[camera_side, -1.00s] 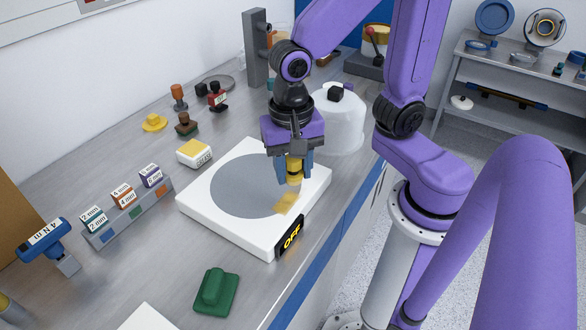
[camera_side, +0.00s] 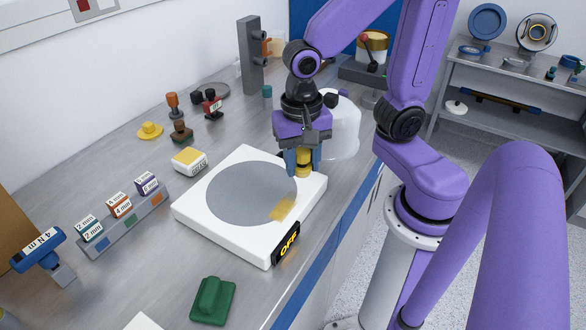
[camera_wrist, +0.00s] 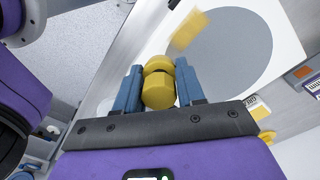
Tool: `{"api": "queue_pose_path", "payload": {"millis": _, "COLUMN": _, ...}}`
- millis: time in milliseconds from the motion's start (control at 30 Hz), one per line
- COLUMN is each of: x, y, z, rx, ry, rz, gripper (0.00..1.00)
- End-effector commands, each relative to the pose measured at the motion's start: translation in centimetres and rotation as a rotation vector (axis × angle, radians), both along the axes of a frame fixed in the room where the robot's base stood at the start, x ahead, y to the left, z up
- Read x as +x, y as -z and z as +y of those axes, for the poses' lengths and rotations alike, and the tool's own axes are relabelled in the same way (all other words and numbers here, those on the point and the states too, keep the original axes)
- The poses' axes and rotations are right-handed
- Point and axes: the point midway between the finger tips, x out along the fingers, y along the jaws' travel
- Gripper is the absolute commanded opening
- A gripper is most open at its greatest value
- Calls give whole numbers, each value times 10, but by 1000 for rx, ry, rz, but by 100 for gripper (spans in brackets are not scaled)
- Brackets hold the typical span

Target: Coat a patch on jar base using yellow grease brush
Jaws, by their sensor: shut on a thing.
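My gripper (camera_side: 303,166) is shut on the yellow grease brush (camera_side: 303,160), which also shows between the blue fingers in the wrist view (camera_wrist: 158,91). The white square base (camera_side: 205,222) with a grey disc (camera_side: 245,190) and an "OFF" label lies on the bench. A translucent yellow patch (camera_side: 282,209) lies at the front right of the base, across the disc's edge; it also shows in the wrist view (camera_wrist: 187,33). The gripper is over the base's right side, behind the patch, with the brush apart from it. The brush's tip is hard to make out.
A white block with a yellow top (camera_side: 189,161), labelled GREASE, stands left of the base. A translucent white dome (camera_side: 342,128) stands behind the gripper. A green block (camera_side: 213,300) lies in front. Labelled blocks (camera_side: 118,207) and a blue tool (camera_side: 42,250) stand at left.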

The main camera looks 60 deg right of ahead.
Motion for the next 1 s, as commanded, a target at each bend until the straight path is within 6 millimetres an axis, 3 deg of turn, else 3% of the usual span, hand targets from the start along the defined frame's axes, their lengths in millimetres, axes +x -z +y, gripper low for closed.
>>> {"api": "queue_pose_path", "payload": {"millis": 367, "x": -1, "y": 26, "z": -1, "rx": -4, "ry": 0, "rz": 3, "gripper": 10}}
{"api": "queue_pose_path", "payload": {"millis": 900, "x": -1, "y": 81, "z": -1, "rx": -7, "ry": -1, "rz": 6, "gripper": 10}}
{"api": "queue_pose_path", "payload": {"millis": 1000, "x": 10, "y": 76, "z": 0, "rx": 0, "ry": 4, "rz": 0, "gripper": 6}}
